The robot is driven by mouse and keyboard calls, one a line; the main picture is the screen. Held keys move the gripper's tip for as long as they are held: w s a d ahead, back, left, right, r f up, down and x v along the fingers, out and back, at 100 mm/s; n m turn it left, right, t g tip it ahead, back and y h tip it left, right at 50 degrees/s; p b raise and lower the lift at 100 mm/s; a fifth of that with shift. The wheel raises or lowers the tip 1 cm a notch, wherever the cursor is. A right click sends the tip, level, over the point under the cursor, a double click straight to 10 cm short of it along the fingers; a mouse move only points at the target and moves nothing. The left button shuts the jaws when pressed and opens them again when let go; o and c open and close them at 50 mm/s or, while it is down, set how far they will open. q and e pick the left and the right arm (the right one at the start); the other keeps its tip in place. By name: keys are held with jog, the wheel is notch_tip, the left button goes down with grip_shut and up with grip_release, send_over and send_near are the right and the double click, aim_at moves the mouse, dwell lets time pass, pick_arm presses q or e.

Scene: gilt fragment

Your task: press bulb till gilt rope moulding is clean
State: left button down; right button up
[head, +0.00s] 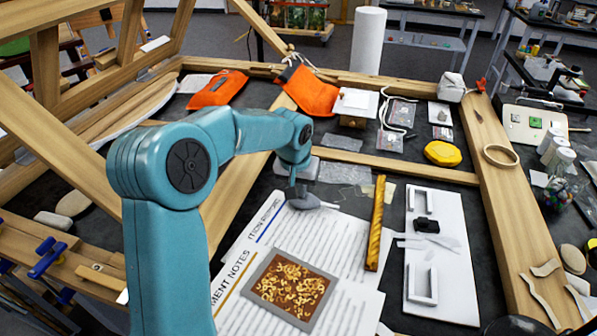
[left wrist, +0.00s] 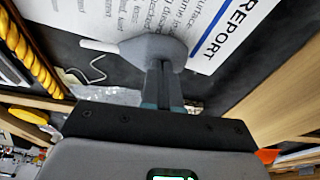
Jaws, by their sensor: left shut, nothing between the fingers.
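The gilt rope moulding (head: 376,222) is a twisted gold strip lying right of centre in the head view, on or beside the printed sheets. It also shows at the upper left of the left wrist view (left wrist: 36,62). The grey bulb (head: 303,202) lies on the sheets left of the moulding, its pale nozzle towards it. In the left wrist view the bulb (left wrist: 143,50) is just beyond my fingertips. My left gripper (head: 297,184) is shut and empty, pointing down at the bulb; its tips appear at or against it. Any dust on the moulding is too small to tell.
A framed panel of gilt fragments (head: 290,290) lies on the sheets in front. A white board (head: 440,285) with white channel pieces and a small black item lies right of the moulding. Wooden beams (head: 500,190) frame the area. Orange pouches (head: 310,92) lie behind.

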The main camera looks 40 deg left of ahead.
pick_arm(q)
jog(key=p+v, duration=0.1)
jog(key=v, duration=1.5)
jog(key=shift+s, duration=0.15)
dwell(0.6)
